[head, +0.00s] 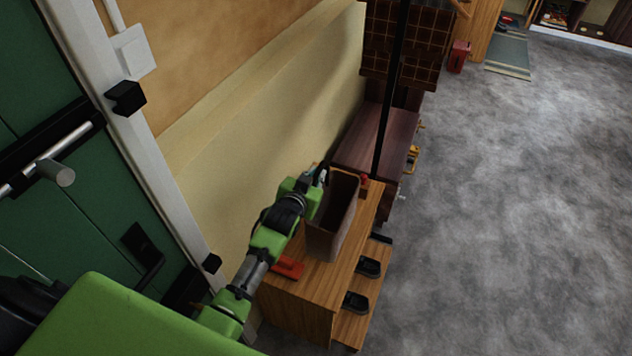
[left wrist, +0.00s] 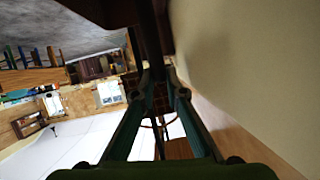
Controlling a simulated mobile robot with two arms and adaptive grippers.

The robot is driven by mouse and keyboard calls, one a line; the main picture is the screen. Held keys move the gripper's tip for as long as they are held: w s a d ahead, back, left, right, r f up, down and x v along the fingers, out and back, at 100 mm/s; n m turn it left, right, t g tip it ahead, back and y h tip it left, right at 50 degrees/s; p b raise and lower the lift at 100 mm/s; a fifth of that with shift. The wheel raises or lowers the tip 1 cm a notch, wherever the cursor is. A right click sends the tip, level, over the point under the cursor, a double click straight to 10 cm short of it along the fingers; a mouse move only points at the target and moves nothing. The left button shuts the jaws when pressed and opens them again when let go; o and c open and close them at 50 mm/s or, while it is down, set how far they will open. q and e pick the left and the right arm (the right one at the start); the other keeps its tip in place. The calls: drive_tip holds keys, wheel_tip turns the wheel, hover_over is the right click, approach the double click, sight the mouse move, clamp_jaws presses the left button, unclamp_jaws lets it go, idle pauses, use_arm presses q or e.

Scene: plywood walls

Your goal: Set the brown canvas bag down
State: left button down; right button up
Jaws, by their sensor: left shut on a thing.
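The brown canvas bag (head: 324,243) is upright with its open top facing up, at the wooden shoe bench (head: 300,291) beside the wall. In the head view it overlaps the bench top; whether its base touches the wood I cannot tell. My left gripper (head: 319,181) is at the bag's upper left rim, shut on the bag. In the left wrist view my left fingers (left wrist: 156,78) close in on a dark strip; the bag's outline is not clear there. My right gripper is out of view.
A red item (head: 288,268) lies on the bench top left of the bag. Black shoes (head: 369,266) sit on the bench's lower shelf. A darker wooden bench (head: 362,137) stands beyond. A green door (head: 85,215) is at left. The grey floor (head: 520,200) at right is clear.

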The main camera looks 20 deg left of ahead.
sight(314, 184)
use_arm(q)
drive_tip(key=shift+w+f, duration=0.1)
drive_tip(key=shift+f, duration=1.5)
drive_tip(key=c, duration=2)
unclamp_jaws()
drive_tip(key=shift+c, duration=0.2)
drive_tip(key=v, duration=1.2)
drive_tip(key=shift+b, duration=0.35)
drive_tip(key=shift+a, duration=0.1)
